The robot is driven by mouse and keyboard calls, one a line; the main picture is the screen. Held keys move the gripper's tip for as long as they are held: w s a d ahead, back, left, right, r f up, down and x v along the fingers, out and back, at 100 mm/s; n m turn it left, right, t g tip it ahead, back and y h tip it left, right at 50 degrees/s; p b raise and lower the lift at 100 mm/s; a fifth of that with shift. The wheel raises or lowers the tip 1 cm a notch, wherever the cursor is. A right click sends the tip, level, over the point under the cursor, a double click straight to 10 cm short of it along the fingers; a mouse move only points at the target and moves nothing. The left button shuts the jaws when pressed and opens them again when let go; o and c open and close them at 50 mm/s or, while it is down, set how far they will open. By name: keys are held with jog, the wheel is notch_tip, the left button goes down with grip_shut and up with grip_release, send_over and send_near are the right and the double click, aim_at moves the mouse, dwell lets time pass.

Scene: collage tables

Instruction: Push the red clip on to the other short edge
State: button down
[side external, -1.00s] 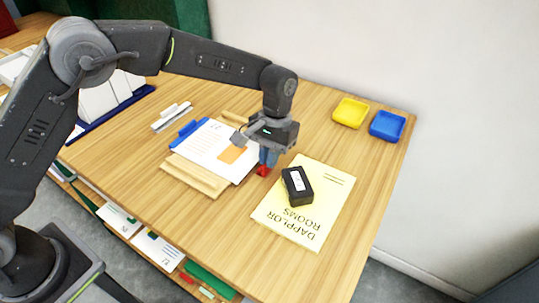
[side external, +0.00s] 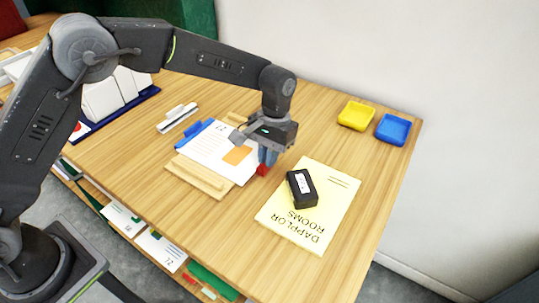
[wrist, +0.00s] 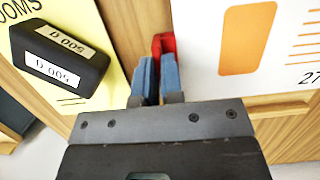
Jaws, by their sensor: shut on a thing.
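A white sheet with an orange block (side external: 220,140) lies on a light wooden board (side external: 200,178). A blue clip (side external: 194,136) sits on its left short edge. The red clip (side external: 262,170) is at the opposite short edge, on the right. My gripper (side external: 267,157) points down with its blue fingers shut on the red clip. In the wrist view the red clip (wrist: 163,44) shows beyond the fingers (wrist: 156,78), right beside the sheet's edge (wrist: 195,50). Whether its jaws go around the edge is hidden.
A black weight (side external: 301,188) lies on a yellow sheet (side external: 285,222) just right of my gripper. A yellow tray (side external: 356,115) and a blue tray (side external: 393,129) stand at the back right.

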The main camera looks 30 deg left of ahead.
jog(key=shift+a, duration=0.6)
dwell(0.7)
dwell(0.5)
jog(key=c, duration=1.2)
grip_release()
jog(key=shift+s+v, duration=0.25)
jog(key=shift+v, duration=0.9)
jog(key=shift+s+v, duration=0.25)
jog(key=shift+v, duration=0.85)
jog(key=shift+s+v, duration=0.25)
jog(key=shift+v, duration=0.9)
jog(key=shift+r, duration=0.3)
